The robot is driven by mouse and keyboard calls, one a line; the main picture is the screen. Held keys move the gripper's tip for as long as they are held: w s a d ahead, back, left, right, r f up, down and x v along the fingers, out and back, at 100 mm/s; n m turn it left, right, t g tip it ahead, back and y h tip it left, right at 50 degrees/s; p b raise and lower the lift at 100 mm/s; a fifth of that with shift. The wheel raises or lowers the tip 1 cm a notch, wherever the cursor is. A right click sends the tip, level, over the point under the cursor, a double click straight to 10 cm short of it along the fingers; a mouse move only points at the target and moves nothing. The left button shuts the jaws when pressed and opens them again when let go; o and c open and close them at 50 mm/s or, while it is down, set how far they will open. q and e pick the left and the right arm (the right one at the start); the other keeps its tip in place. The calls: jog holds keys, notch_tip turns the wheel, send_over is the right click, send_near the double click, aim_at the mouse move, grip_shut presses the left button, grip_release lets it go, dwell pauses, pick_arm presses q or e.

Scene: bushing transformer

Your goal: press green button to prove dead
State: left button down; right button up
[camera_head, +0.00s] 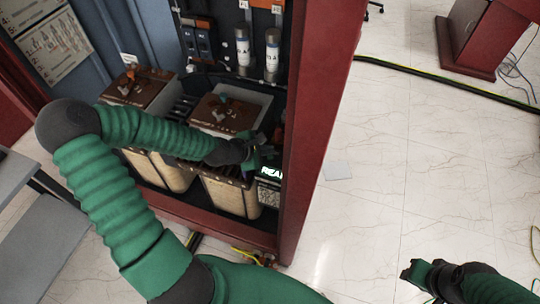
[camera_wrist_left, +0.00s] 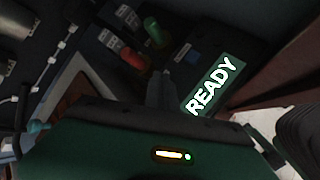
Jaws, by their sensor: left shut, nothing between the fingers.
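In the left wrist view a dark panel carries a green button (camera_wrist_left: 153,30) with a red button (camera_wrist_left: 132,57) beside it. A lit display (camera_wrist_left: 213,86) on the same unit reads READY; part of it shows in the head view (camera_head: 270,173). My left gripper (camera_head: 266,155) is inside the red cabinet, close to this unit. Its fingers (camera_wrist_left: 160,90) are shut and empty, pointing toward the panel below the buttons. I cannot tell whether they touch it. In the head view the gripper and arm hide the buttons. My right gripper (camera_head: 413,272) is low at the right, outside the cabinet.
The red cabinet wall (camera_head: 325,100) stands just right of my left gripper. Brown-topped transformer boxes (camera_head: 228,112) stand under my left forearm. Cylindrical fuses (camera_head: 243,48) are at the back. The tiled floor (camera_head: 400,150) to the right is mostly clear, with a yellow-green cable (camera_head: 440,78) across it.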

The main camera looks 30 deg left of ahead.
aim_at(268, 159)
pick_arm(q)
jog(key=shift+f, duration=0.1)
dwell(0.3)
jog(key=shift+f, duration=0.2)
jog(key=shift+f, duration=0.45)
dwell(0.6)
jog(key=shift+r+p, duration=0.85)
jog(key=shift+p, duration=0.05)
notch_tip(268, 159, up, 5)
jog(key=p, duration=0.5)
